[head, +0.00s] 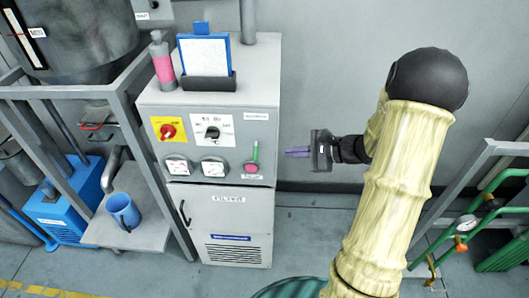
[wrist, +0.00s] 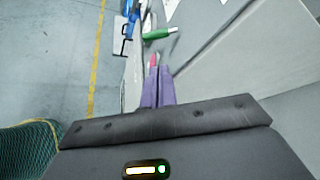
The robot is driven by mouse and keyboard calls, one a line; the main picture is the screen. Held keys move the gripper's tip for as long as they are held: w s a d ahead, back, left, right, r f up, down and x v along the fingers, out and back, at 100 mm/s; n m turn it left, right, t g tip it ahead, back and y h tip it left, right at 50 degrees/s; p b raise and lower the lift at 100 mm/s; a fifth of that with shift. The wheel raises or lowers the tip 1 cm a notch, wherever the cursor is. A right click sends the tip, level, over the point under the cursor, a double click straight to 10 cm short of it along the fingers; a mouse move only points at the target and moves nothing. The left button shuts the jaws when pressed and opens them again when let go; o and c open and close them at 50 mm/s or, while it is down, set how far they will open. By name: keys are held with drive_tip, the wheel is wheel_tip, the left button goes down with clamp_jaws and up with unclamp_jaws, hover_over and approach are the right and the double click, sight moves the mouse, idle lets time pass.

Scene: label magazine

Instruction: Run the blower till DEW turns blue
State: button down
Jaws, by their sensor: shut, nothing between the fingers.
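A grey cabinet (head: 223,95) marked FILTER stands left of centre in the head view. Its panel has a red knob (head: 168,131) on a yellow plate, a black rotary switch (head: 212,132) on a white plate, and gauges (head: 213,167). I cannot read which part is DEW.
A pink-filled bottle (head: 163,64) and a blue-framed white panel (head: 205,55) stand on the cabinet. A blue mug (head: 123,211) sits on a low shelf at left. Green pipes (head: 490,205) and a grey frame stand at right. Open floor lies before the cabinet.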

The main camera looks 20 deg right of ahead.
sight(256, 152)
drive_tip(key=shift+a, duration=0.15)
drive_tip(key=p+x, duration=0.2)
drive_tip(key=x, duration=0.8)
drive_tip(key=shift+f+p, duration=0.1)
drive_tip(key=shift+p, duration=0.2)
